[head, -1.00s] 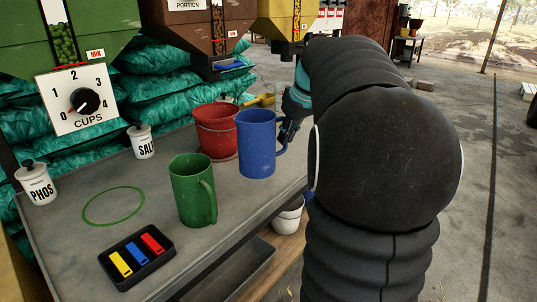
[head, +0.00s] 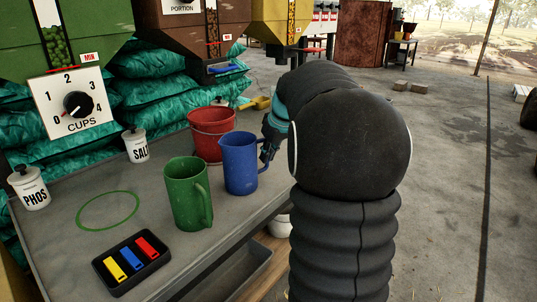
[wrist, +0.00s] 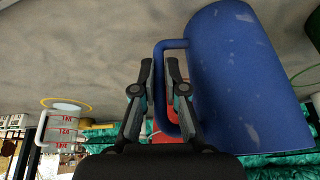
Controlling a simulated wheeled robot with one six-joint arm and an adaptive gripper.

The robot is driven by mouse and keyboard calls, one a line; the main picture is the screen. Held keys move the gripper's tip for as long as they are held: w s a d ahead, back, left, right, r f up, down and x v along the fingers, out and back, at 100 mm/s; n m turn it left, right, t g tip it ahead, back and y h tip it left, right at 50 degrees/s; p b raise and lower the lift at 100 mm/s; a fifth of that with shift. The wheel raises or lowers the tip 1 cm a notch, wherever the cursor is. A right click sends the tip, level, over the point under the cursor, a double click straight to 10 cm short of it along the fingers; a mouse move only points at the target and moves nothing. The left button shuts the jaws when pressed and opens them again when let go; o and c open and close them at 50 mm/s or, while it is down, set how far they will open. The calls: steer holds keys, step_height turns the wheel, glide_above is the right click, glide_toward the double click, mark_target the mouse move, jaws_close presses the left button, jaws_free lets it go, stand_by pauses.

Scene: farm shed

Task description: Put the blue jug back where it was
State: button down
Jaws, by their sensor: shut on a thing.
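The blue jug (head: 240,165) is upright over the grey bench, between the green jug and the red bucket. My gripper (head: 268,148) is at its right side, shut on its handle. The wrist view shows the fingers (wrist: 157,75) closed around the handle of the blue jug (wrist: 245,80). I cannot tell whether the jug's base touches the bench. A green ring outline (head: 78,214) on the bench, left of the green jug (head: 188,195), is empty.
A red bucket (head: 209,140) stands just behind the blue jug. SALT (head: 137,147) and PHOS (head: 30,190) pots and a black tray (head: 158,268) of coloured blocks stand on the bench (head: 70,250). The wrist view shows a white measuring jug (wrist: 62,130) in a yellow ring.

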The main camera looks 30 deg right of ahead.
steer(key=shift+f, duration=0.1)
steer(key=shift+f, duration=0.1)
steer(key=c, duration=1.2)
jaws_free()
steer(key=shift+r, duration=0.3)
steer(key=a+p+v, duration=0.1)
steer(key=v, duration=1.1)
steer(key=s+a+f, duration=0.4)
steer(key=s+a, duration=0.6)
steer(key=a, duration=0.5)
steer(key=shift+m+t+h, duration=0.5)
steer(key=shift+m+t, duration=0.1)
steer(key=shift+m, duration=0.2)
steer(key=s+a+f, duration=0.2)
steer(key=s+f, duration=0.1)
steer(key=s, duration=0.1)
steer(key=s+a+f, duration=0.3)
steer(key=s, duration=0.2)
steer(key=s+a+f, duration=0.2)
steer(key=s+f, duration=0.2)
steer(key=shift+s+a, duration=0.2)
steer(key=shift+a, duration=0.15)
